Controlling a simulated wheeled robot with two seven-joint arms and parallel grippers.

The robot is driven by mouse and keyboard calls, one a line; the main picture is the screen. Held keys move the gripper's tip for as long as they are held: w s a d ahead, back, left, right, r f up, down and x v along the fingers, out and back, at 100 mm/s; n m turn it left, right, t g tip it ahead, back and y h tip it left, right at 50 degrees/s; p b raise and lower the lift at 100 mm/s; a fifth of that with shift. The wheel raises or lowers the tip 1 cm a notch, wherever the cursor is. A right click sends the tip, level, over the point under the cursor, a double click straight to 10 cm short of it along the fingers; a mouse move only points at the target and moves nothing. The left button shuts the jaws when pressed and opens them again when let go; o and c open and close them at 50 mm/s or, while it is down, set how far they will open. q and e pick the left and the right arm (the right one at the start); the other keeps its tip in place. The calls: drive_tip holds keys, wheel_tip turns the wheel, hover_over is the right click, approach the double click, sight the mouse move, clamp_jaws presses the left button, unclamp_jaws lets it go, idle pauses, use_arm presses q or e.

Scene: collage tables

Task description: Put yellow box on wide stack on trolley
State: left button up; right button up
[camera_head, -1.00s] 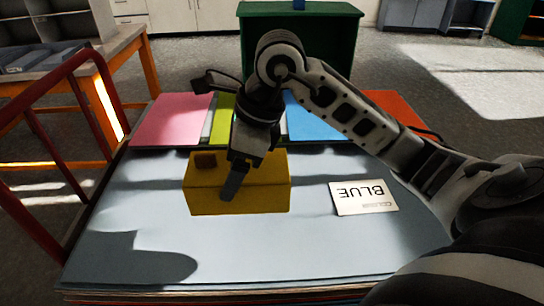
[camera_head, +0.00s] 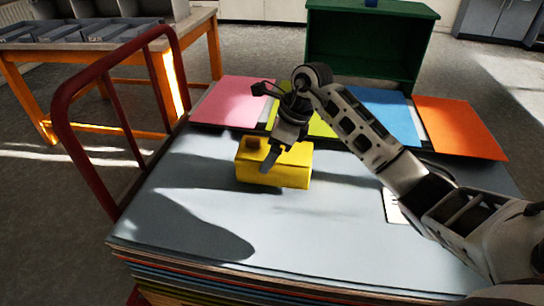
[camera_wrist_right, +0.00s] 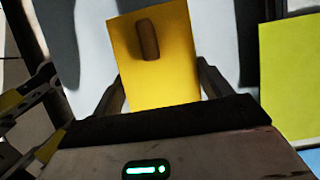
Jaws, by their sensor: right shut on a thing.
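The yellow box (camera_head: 290,172) has a small brown knob on it and is over the back middle of the wide stack. My right gripper (camera_head: 274,160) is shut on it. In the right wrist view the box (camera_wrist_right: 180,65) is between the two fingers. I cannot tell whether its underside touches the stack. The wide stack (camera_head: 200,225) has a grey-blue top sheet and coloured layers at its front edge. It lies on the trolley, whose red rail (camera_head: 107,62) rises at the left. My left gripper is not in view.
Pink (camera_head: 234,102), yellow-green (camera_head: 318,122), blue (camera_head: 385,110) and orange (camera_head: 458,127) sheets lie behind the wide stack. A white card (camera_head: 392,207) lies at its right, partly behind my arm. A green cabinet (camera_head: 370,45) stands beyond. The stack's front left is clear.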

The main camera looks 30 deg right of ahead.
drive_tip(key=shift+s+f, duration=0.1)
drive_tip(key=shift+f, duration=0.75)
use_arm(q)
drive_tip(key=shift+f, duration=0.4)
use_arm(e)
drive_tip(key=shift+f, duration=0.15)
drive_tip(key=o, duration=1.3)
drive_tip(key=shift+f, duration=0.15)
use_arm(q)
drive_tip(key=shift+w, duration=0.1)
use_arm(e)
drive_tip(key=shift+r, duration=0.25)
use_arm(q)
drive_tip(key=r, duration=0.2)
drive_tip(key=p, duration=0.1)
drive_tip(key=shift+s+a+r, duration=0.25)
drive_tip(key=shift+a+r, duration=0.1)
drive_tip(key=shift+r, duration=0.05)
use_arm(e)
drive_tip(key=v, duration=1.1)
drive_tip(key=shift+s+d+r, duration=0.1)
drive_tip(key=shift+d+r, duration=0.1)
drive_tip(key=shift+r, duration=0.15)
